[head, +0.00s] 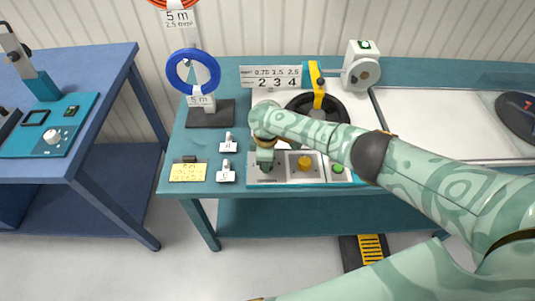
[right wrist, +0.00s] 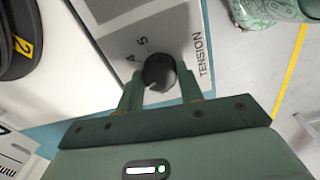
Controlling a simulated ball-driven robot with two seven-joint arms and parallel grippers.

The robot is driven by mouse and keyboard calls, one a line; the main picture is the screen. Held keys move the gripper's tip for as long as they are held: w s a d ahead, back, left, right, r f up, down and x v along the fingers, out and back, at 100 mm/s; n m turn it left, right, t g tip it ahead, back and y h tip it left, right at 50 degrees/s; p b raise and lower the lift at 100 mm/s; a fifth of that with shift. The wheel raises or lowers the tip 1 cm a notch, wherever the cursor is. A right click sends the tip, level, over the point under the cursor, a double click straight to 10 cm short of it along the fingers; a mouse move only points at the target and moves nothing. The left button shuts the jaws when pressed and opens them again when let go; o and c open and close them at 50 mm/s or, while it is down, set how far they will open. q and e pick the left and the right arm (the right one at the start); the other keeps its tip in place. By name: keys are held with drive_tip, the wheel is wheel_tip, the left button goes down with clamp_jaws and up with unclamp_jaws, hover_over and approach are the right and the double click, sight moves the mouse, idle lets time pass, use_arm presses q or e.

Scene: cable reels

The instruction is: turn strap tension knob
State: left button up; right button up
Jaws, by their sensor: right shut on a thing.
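The tension knob (right wrist: 159,72) is round and black, on a grey panel (right wrist: 112,14) printed "TENSION" with the numerals 4 and 5. A pale mark shows on the knob's near side. My right gripper (right wrist: 160,80) has one finger on each side of the knob and is shut on it. In the head view my right gripper (head: 265,158) reaches down over the left part of the control panel (head: 320,178) and mostly hides the knob there. My left gripper is not in view.
A yellow knob (head: 304,163) and a green button (head: 338,169) sit right of my right gripper. Behind are a black reel (head: 338,106) with a yellow arm (head: 318,88). A blue cable coil (head: 172,76) and a yellow note (head: 188,172) are to the left.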

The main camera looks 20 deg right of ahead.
drive_tip(key=shift+a+m+p, duration=0.1)
drive_tip(key=shift+m+p, duration=0.8)
drive_tip(key=shift+m, duration=0.9)
drive_tip(key=o, duration=1)
drive_tip(key=shift+r, duration=0.1)
drive_tip(key=r+p, duration=0.5)
drive_tip(key=r, duration=0.3)
drive_tip(key=r+p, duration=0.4)
drive_tip(key=r, duration=0.4)
drive_tip(key=shift+s+a+p, duration=0.2)
drive_tip(key=shift+p, duration=0.2)
